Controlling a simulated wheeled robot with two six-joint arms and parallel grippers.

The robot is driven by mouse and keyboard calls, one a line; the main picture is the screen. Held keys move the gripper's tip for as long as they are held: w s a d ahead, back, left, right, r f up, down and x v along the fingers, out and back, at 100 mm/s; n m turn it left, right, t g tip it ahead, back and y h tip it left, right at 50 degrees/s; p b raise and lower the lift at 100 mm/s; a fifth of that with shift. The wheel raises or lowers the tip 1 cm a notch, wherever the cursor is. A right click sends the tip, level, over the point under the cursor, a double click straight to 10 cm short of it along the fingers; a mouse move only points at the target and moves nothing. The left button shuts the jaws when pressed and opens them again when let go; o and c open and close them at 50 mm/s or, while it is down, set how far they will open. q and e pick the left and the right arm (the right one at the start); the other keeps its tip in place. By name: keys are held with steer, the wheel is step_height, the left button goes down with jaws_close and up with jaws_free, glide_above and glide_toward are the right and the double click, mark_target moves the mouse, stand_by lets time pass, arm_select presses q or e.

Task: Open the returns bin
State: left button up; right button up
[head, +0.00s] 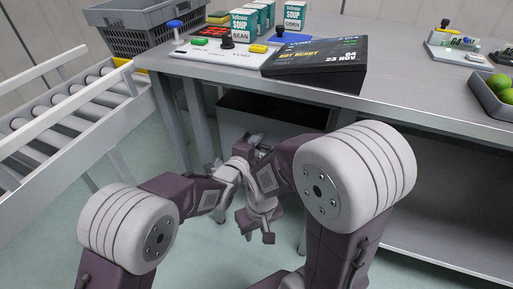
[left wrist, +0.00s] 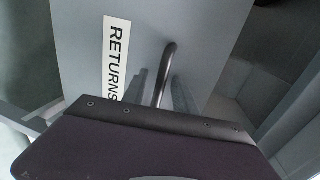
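The returns bin is a grey box (head: 232,122) under the table in the head view, with a dark area (head: 275,106) at its top. In the left wrist view its grey front (left wrist: 205,30) carries a white label reading RETURNS (left wrist: 115,58) and a dark bar handle (left wrist: 166,72). My left gripper (head: 254,141) is at the bin's front, by the handle. My right gripper (head: 256,228) hangs lower, fingers apart and empty, pointing down over the floor.
The grey table (head: 420,110) overhangs the bin, with a black display (head: 318,62), soup boxes (head: 293,16) and a tray of green fruit (head: 490,98) on top. A roller conveyor (head: 65,108) stands at the left. The floor in front of the bin is clear besides my arms.

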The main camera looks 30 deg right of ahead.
arm_select(q)
jaws_close()
stand_by(1.4)
